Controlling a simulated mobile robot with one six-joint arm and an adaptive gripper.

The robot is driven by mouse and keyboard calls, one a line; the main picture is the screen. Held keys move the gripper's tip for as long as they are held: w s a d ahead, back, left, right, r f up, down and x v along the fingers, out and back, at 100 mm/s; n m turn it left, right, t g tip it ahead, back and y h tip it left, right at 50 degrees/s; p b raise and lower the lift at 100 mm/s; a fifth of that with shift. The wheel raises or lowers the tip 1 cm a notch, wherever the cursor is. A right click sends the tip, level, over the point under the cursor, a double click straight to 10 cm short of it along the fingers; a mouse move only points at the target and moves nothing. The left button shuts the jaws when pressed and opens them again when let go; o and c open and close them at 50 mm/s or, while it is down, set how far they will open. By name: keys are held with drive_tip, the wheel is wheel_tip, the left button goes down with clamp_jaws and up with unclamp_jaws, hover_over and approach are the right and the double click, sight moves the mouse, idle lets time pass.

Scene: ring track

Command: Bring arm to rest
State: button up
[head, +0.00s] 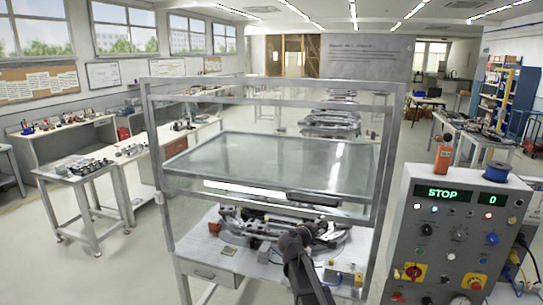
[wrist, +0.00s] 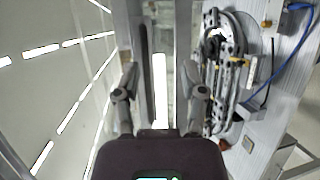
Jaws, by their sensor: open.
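My gripper (wrist: 162,85) is open in the wrist view, its two fingers apart with nothing clasped between them. A dark bar (wrist: 146,60) and a bright strip (wrist: 160,85) show in the gap beyond the fingers. In the head view my dark arm (head: 304,270) rises from the bottom edge, in front of the glass-fronted enclosure (head: 270,165). Its fingers cannot be made out there. The ring track (head: 330,238) lies on the enclosure's table; it also shows right of my fingers in the wrist view (wrist: 213,75).
The metal frame (head: 160,150) and a tilted glass panel (head: 270,160) stand close to my arm. A control console (head: 450,235) reading STOP and 0 stands at the right. A blue cable (wrist: 280,60) lies on the table. Open floor (head: 90,280) shows at the left.

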drive_tip(key=s+d+f+m+g+y+b, duration=0.2)
drive_tip(key=s+d+f+m+g+b, duration=0.15)
drive_tip(key=s+f, duration=0.4)
drive_tip(key=s+d+f+m+g+y+b, duration=0.1)
drive_tip(key=s+d+f+m+g+b, duration=0.1)
drive_tip(key=s+f+m+g, duration=0.4)
drive_tip(key=s+a+f+g+y+b, duration=0.1)
drive_tip(key=s+a+f+y+b, duration=0.1)
drive_tip(key=s+f, duration=0.3)
drive_tip(key=s+a+f+m+g+y+b, duration=0.1)
drive_tip(key=s+a+f+y, duration=0.3)
drive_tip(key=s, duration=0.6)
wheel_tip(320, 180, down, 2)
drive_tip(key=shift+s+f+y+b, duration=0.25)
drive_tip(key=shift+s+y+b, duration=0.05)
drive_tip(key=shift+y+b, duration=0.4)
